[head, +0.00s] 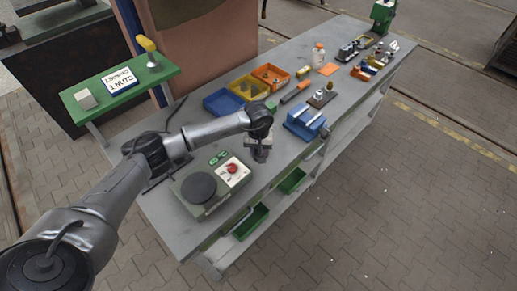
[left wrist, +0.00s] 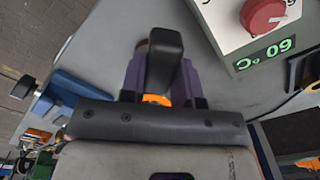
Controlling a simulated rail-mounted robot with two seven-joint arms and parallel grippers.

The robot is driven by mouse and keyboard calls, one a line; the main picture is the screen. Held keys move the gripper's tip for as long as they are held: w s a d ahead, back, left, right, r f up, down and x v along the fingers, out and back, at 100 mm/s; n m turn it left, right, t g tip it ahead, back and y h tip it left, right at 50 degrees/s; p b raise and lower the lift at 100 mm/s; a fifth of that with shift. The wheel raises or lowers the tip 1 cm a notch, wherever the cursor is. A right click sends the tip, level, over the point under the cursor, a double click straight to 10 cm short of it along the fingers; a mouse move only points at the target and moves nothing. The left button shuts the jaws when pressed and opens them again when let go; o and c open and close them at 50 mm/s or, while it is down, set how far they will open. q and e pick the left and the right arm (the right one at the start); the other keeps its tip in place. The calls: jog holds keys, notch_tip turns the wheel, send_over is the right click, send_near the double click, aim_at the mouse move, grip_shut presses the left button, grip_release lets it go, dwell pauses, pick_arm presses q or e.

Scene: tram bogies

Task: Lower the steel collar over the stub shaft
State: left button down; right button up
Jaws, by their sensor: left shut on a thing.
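My left gripper (head: 259,152) is shut just above the bench, between the control box and the blue vise. In the left wrist view, its jaws (left wrist: 160,85) surround a black, rounded shape with a small orange patch (left wrist: 156,99). The held thing is mostly hidden, and I cannot tell whether it is the steel collar. A dark plate (head: 316,102) with a short silver piece (head: 319,93) and a brown knob (head: 329,86) lies beyond the vise. The silver piece may be the stub shaft, but it is too small to tell. My right gripper is not in view.
The control box (head: 196,209) with a red knob (head: 232,168) is close to the gripper. The blue vise (head: 305,122) is at its right. Blue, yellow and orange bins (head: 222,102) stand behind. Bare grey bench top (head: 283,152) lies near the front edge.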

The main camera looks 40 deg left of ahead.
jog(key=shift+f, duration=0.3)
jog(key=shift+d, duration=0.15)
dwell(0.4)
pick_arm(q)
jog(key=shift+b, duration=0.65)
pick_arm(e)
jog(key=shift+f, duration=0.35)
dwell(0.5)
pick_arm(q)
jog(key=shift+f+b, duration=0.65)
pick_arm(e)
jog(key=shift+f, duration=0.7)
pick_arm(q)
jog(key=shift+f+b, duration=1.2)
jog(key=shift+f, duration=0.2)
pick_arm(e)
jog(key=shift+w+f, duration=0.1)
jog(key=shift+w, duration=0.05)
pick_arm(q)
jog(key=shift+f, duration=0.1)
